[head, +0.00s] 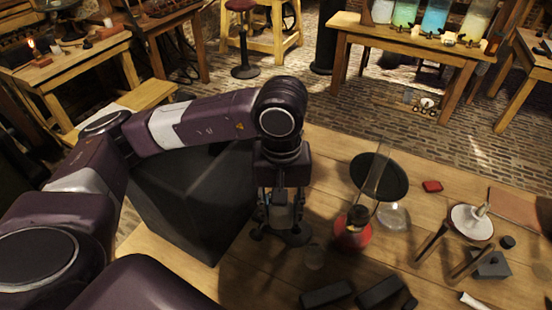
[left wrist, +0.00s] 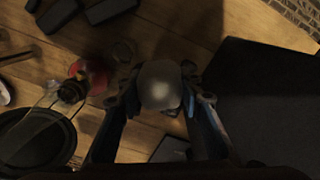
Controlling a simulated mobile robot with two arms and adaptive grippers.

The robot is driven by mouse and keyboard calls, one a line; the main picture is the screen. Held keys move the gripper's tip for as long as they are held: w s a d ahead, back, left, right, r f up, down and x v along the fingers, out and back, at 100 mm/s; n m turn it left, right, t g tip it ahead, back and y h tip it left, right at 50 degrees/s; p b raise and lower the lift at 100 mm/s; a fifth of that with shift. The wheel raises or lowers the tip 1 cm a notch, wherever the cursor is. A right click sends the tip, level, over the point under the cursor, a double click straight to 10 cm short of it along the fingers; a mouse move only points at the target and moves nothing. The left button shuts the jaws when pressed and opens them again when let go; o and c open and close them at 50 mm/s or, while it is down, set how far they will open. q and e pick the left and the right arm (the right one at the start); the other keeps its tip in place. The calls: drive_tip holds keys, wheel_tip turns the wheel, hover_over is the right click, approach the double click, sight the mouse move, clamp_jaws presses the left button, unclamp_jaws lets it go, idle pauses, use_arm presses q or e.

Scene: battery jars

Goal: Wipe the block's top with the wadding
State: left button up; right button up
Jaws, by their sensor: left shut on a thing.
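My left gripper (head: 283,228) is shut on a pale, rounded lump that looks like the wadding (left wrist: 160,84). It points down over the wooden table, beside a large dark box (head: 190,205). The lump sits between the fingertips in the left wrist view (left wrist: 163,102); the fingers mostly hide it in the head view. I cannot tell whether it touches anything below. Which thing is the block is unclear: a small dark grey block (head: 493,266) lies at the right, partly behind dark rods. My right gripper is not in view.
A red-based glass apparatus (head: 352,236) stands just right of my gripper, before a black disc (head: 391,171). Dark bars (head: 327,294) lie at the front edge. A white dish (head: 470,222) is at the right. Coloured jars (head: 435,17) stand on a back table.

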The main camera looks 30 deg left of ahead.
use_arm(q)
drive_tip(key=w+a+r+m+p, duration=0.15)
drive_tip(key=w+m+p, duration=0.4)
drive_tip(key=m, duration=0.85)
drive_tip(key=w+a+r+m+p, duration=0.1)
drive_tip(key=w+a+m+p, duration=0.2)
drive_tip(key=m+p, duration=0.8)
drive_tip(key=shift+s+a+f+m+b, duration=0.1)
drive_tip(key=shift+f+m+b, duration=0.75)
drive_tip(key=shift+f+b, duration=0.65)
drive_tip(key=shift+s+f+m+b, duration=0.1)
drive_tip(key=shift+f+m+b, duration=0.75)
drive_tip(key=shift+f+b, duration=0.65)
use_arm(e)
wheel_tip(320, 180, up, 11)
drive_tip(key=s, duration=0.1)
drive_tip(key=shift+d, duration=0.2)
use_arm(q)
drive_tip(key=shift+r, duration=0.2)
drive_tip(key=shift+f+b, duration=0.95)
drive_tip(key=shift+f, duration=0.05)
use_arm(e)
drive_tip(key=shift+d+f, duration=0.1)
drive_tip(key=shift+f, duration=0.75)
